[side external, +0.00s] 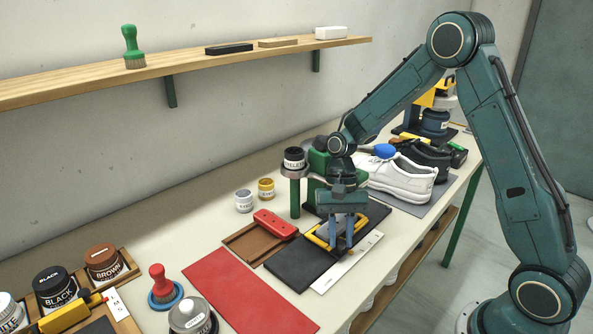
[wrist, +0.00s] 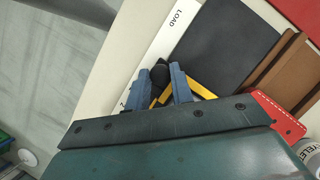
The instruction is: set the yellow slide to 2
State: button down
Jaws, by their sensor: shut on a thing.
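The yellow slide (side external: 322,238) is a yellow frame on a dark plate, below my gripper (side external: 344,240). In the wrist view part of the slide (wrist: 197,89) shows beside the fingers. My gripper (wrist: 161,90) has its two blue fingers shut on a black knob (wrist: 160,74) at the slide. A white scale strip (side external: 347,262) runs along the front edge; it reads LOAD in the wrist view (wrist: 165,32). Another mark near the left finger may be a 2, but it is partly cut off. The fingers hide part of the slide, and its exact setting cannot be read.
A green press post (side external: 295,197) with a dark jar on top stands behind. White shoes (side external: 400,178) lie to the right. A red brush or block (side external: 276,224) on a brown tray (side external: 246,242) and a red mat (side external: 248,290) lie to the left.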

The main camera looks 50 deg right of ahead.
jog(key=shift+d+r, duration=0.1)
jog(key=shift+d, duration=0.95)
jog(key=c, duration=1.2)
grip_release()
jog(key=shift+c, duration=0.2)
jog(key=shift+w+d+r, duration=0.15)
jog(key=shift+w+r, duration=0.1)
jog(key=shift+r, duration=0.3)
notch_tip(320, 180, up, 9)
jog(key=shift+w+d+f, duration=0.15)
jog(key=shift+w+d, duration=0.05)
